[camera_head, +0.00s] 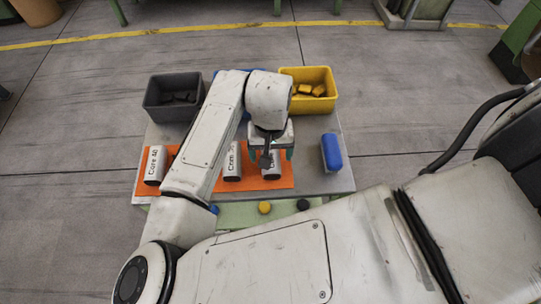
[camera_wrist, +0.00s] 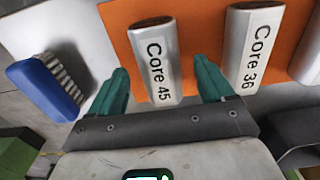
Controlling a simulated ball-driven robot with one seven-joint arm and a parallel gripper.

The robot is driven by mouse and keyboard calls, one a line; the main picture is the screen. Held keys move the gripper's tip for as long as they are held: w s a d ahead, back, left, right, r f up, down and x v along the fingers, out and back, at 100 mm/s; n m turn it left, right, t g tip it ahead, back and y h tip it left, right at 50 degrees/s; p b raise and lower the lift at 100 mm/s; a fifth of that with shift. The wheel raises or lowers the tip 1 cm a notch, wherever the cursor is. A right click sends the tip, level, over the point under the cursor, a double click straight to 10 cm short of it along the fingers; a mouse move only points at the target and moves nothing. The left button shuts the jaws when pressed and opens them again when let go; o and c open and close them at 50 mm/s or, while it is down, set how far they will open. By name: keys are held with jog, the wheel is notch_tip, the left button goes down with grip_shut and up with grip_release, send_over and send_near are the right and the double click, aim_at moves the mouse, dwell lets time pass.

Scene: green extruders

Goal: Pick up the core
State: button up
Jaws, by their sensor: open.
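Silver cores with white labels lie on an orange mat (camera_head: 212,181). The core labelled Core 45 (camera_wrist: 156,62) is between my open fingers in the wrist view, with a finger on each side. It is the rightmost core (camera_head: 271,170) in the head view, partly hidden by my gripper (camera_head: 271,154). Core 36 (camera_wrist: 252,47) lies beside it in the wrist view, outside the fingers, and shows as the middle core (camera_head: 232,168) in the head view. Core 40 (camera_head: 154,166) lies at the mat's left end. My gripper (camera_wrist: 162,68) has teal fingers, with no visible grip on Core 45.
A blue brush (camera_head: 331,153) lies right of the mat. A grey bin (camera_head: 160,106) and a yellow bin (camera_head: 324,105) with yellow pieces stand behind; a blue bin between is mostly hidden by my arm. Coloured buttons (camera_head: 264,208) line the front edge.

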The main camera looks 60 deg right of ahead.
jog(key=shift+f, duration=0.75)
jog(key=shift+c, duration=0.3)
jog(key=c, duration=1.4)
jog(key=shift+o, duration=0.2)
jog(key=shift+r, duration=0.15)
jog(key=shift+r, duration=0.55)
jog(key=s+a+r+p, duration=0.1)
jog(key=s+a+r, duration=0.2)
jog(key=s+r, duration=0.8)
jog(key=shift+s+r, duration=0.4)
jog(key=shift+s, duration=0.95)
